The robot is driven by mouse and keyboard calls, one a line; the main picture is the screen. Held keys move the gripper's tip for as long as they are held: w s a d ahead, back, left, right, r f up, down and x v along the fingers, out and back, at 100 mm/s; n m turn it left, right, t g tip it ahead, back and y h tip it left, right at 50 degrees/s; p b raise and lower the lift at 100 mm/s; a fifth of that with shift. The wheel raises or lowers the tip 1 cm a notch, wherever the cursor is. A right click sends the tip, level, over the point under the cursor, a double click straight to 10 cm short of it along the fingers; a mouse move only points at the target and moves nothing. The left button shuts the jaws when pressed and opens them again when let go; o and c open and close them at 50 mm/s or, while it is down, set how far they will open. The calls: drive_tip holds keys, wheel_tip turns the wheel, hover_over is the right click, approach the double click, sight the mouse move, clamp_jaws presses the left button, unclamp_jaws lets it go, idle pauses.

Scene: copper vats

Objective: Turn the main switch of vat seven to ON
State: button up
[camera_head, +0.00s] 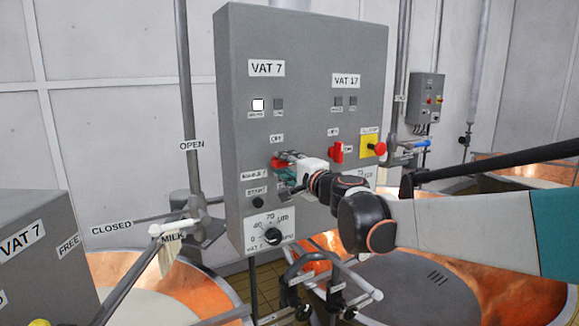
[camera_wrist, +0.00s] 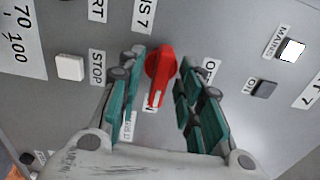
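The red main switch of vat seven (camera_wrist: 160,75) is on the grey control box (camera_head: 300,45), beside a MAINS 7 label. In the wrist view its handle lies between the two green-padded fingers of my gripper (camera_wrist: 161,98). The fingers are apart, with gaps showing beside the handle; I cannot tell whether either touches it. The handle's narrow end points down in the wrist view, toward a label partly hidden by the handle. Another label, partly covered, is on the right. In the head view my gripper (camera_head: 287,176) partly hides the switch (camera_head: 276,162). The VAT 7 mains lamp (camera_head: 258,105) glows white.
Vat 17's red switch (camera_head: 337,152) and a red button on a yellow plate (camera_head: 373,147) are on the same box, to the right. A STOP button (camera_wrist: 70,67) is close to the left finger. Pipes and copper vats (camera_head: 200,285) stand below.

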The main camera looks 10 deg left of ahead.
drive_tip(key=v, duration=1.2)
drive_tip(key=s+d+f+n+g+h+b, duration=0.2)
drive_tip(key=s+d+f+n+g+b, duration=0.15)
drive_tip(key=s+f+b, duration=0.7)
drive_tip(key=s+d+f+n+g+h+b, duration=0.2)
drive_tip(key=s+d+f+n+b, duration=0.4)
drive_tip(key=f, duration=0.9)
drive_tip(key=s+d+f+g+h+b, duration=0.1)
drive_tip(key=s+d+f+h+b, duration=0.1)
drive_tip(key=s+d+f, duration=0.4)
drive_tip(key=s+d+f+n+g+h+b, duration=0.1)
drive_tip(key=s+d+f+h+b, duration=0.2)
drive_tip(key=f, duration=1)
drive_tip(key=s+d+h, duration=0.1)
drive_tip(key=s+d, duration=0.2)
drive_tip(key=s, duration=0.1)
drive_tip(key=shift+s+h+b, duration=0.2)
drive_tip(key=shift+h+b, duration=0.1)
drive_tip(key=shift+b, duration=0.05)
drive_tip(key=shift+f+n, duration=0.1)
drive_tip(key=shift+n, duration=0.15)
